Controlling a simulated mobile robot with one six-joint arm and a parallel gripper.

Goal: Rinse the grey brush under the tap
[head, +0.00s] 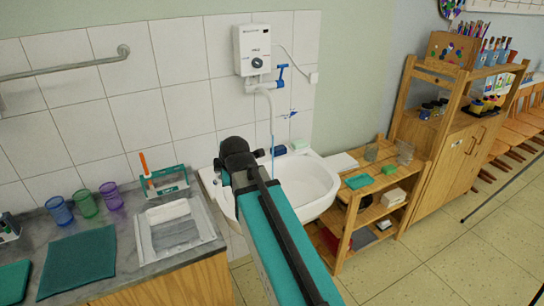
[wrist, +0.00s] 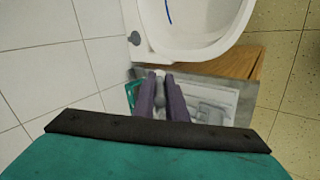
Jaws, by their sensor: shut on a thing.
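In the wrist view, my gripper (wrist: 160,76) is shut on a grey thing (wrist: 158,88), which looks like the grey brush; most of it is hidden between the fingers. The tap (head: 262,88) is on the tiled wall in the head view, with a blue lever. A thin blue line, like a water stream, runs from its spout down toward the white sink (head: 312,188). The sink also shows at the top of the wrist view (wrist: 205,45), beyond the fingertips. In the head view my arm covers the sink's left part and hides my fingers and the brush.
A grey counter (head: 120,262) left of the sink holds a tray (head: 165,240), a brush holder (head: 163,182), several coloured cups (head: 85,204) and a green cloth (head: 74,261). A wooden shelf (head: 388,205) stands close to the sink's right. A white heater box (head: 252,49) hangs above.

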